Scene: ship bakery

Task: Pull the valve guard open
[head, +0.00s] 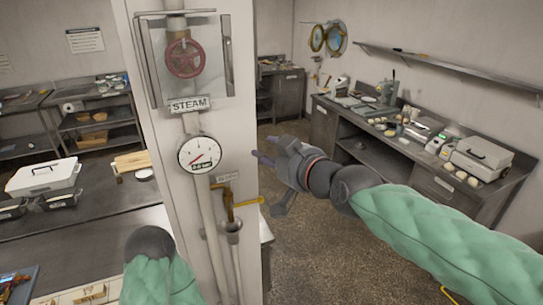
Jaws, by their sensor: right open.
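The valve guard (153,60) is a clear panelled cover with a grey frame on the white post, in the upper left of the head view. It stands in front of and around a red valve wheel (183,58). A dark upright bar (229,66) runs along its right side. The guard looks shut. My right gripper (266,150) is open and empty, lower and to the right of the guard, pointing left beside the post and apart from the guard. My left arm shows at the bottom; its gripper is out of view.
Below the guard on the post (150,125) are a STEAM sign (190,104), a round pressure gauge (199,153) and a yellow-handled pipe fitting (246,200). A counter (95,225) lies left of the post. Another counter (425,165) stands at the right wall. Floor between is clear.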

